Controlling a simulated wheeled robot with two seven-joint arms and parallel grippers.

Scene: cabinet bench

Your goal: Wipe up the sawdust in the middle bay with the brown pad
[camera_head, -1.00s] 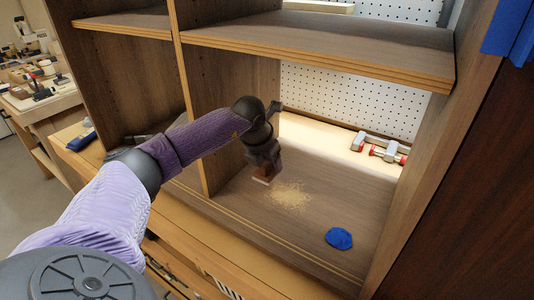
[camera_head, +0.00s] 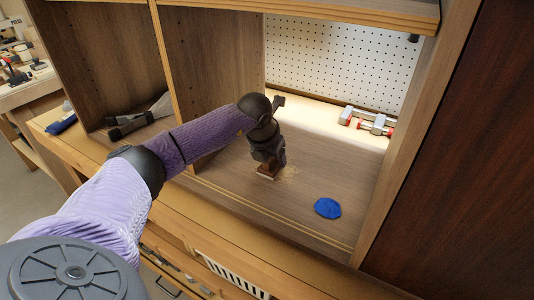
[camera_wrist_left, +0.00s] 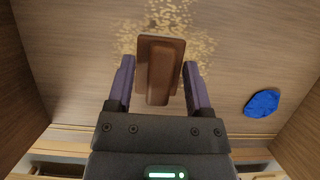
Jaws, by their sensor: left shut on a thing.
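My left gripper (camera_head: 266,165) reaches down into the cabinet bay; it also shows in the left wrist view (camera_wrist_left: 157,85), with a finger on each side of the brown pad's handle. It is shut on the brown pad (camera_wrist_left: 158,62), which shows small under it in the head view (camera_head: 266,174). The sawdust (camera_head: 290,174) lies on the bay floor right beside the pad, partly hidden behind the gripper. In the left wrist view the sawdust (camera_wrist_left: 200,42) spreads around the pad's far edge. I cannot tell whether the pad touches the floor. My right gripper is not in view.
A blue cloth-like piece (camera_head: 327,208) lies on the bay floor to the right of the sawdust. Red-and-grey clamps (camera_head: 368,121) lie near the pegboard (camera_head: 335,60) at the back. Upright panels (camera_head: 207,80) bound the bay at the sides, and a shelf (camera_head: 330,14) hangs above.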

